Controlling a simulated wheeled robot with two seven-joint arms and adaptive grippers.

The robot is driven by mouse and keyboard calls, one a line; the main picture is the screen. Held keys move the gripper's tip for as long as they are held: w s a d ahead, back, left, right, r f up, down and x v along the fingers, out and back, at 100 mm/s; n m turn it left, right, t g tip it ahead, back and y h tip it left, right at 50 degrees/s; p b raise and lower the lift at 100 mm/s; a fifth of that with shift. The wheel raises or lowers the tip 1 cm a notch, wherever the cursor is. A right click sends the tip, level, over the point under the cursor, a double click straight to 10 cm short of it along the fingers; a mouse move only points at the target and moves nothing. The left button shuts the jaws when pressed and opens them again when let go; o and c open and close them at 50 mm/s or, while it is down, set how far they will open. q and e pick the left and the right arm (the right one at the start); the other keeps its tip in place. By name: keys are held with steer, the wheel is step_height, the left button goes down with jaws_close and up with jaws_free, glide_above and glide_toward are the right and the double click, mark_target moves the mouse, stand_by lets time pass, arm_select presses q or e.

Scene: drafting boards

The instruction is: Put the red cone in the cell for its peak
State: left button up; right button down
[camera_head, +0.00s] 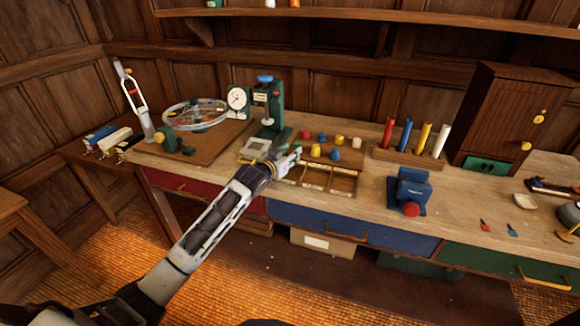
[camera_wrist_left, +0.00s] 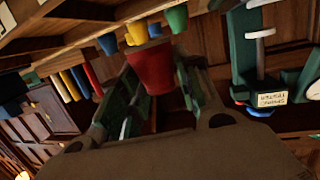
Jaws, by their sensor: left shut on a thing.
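My left gripper (camera_head: 290,157) is at the left end of the wooden tray (camera_head: 325,187) on the workbench. In the left wrist view my left gripper (camera_wrist_left: 158,88) is shut on a red cone (camera_wrist_left: 153,68), which sits between its fingers. In the head view the held cone is hard to make out behind the fingers. The tray has a front row of open cells. Several other cones stand behind the cells, among them a yellow cone (camera_head: 315,150) and a blue cone (camera_head: 335,155). The peak markings are too small to read. My right gripper does not show.
A green dial instrument (camera_head: 265,105) stands behind my left gripper. Right of the tray are a blue device (camera_head: 408,190) with a red knob and a rack of coloured rods (camera_head: 408,158). A wooden cabinet (camera_head: 515,115) stands at the back right.

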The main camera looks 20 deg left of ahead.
arm_select(q)
steer(key=shift+f, duration=0.65)
step_height(320, 180, down, 3)
steer(key=shift+f, duration=0.35)
steer(key=o, duration=0.7)
steer(key=shift+f, duration=0.1)
steer(key=shift+s, duration=0.15)
steer(key=shift+v, duration=2.7)
steer(key=shift+s+a+r, duration=0.15)
steer(key=shift+s+r, duration=0.15)
steer(key=shift+s, duration=0.35)
steer(key=shift+v, duration=1.05)
steer(key=v, duration=0.3)
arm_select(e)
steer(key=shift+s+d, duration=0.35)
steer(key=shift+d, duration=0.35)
